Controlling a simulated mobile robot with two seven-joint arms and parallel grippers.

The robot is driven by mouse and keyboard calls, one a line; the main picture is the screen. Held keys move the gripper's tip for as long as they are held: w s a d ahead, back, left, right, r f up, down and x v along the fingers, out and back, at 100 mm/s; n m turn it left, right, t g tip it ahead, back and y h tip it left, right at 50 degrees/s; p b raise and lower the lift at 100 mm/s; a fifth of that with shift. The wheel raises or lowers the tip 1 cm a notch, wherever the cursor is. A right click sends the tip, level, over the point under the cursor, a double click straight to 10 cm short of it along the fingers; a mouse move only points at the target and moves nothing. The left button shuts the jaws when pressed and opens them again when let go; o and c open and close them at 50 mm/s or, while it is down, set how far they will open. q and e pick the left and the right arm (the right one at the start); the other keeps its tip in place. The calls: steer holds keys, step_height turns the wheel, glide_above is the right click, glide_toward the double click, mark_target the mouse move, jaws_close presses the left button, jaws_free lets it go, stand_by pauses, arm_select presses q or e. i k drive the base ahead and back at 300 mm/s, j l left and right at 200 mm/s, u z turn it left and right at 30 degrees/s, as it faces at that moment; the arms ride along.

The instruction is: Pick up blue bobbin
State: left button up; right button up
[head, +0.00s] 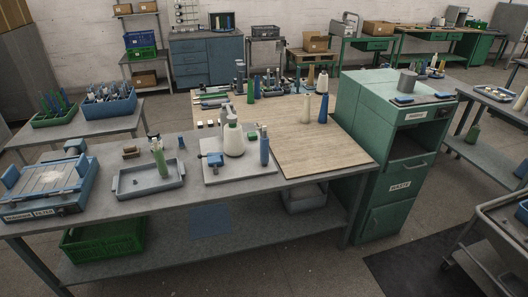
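A slim blue bobbin (264,150) stands upright at the right edge of a light board on the grey bench (225,188). Another blue bobbin (323,108) with a pale top stands upright on the wooden work surface (310,150), beside a cream cone (309,98). More dark blue bobbins (256,87) stand in a group further back. Which of these the task means cannot be told. Neither of my grippers is in view.
A white bottle (233,138) and a small blue clamp (213,160) stand left of the near bobbin. A green waste cabinet (383,190) is right. The wooden surface's front is clear.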

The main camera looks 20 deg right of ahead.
mark_target(264, 140)
steer(key=i+z, duration=0.15)
steer(key=i, duration=0.3)
steer(key=i+j+z, duration=0.15)
steer(key=i, duration=0.3)
steer(key=i+j+z, duration=0.15)
steer(key=i, duration=0.3)
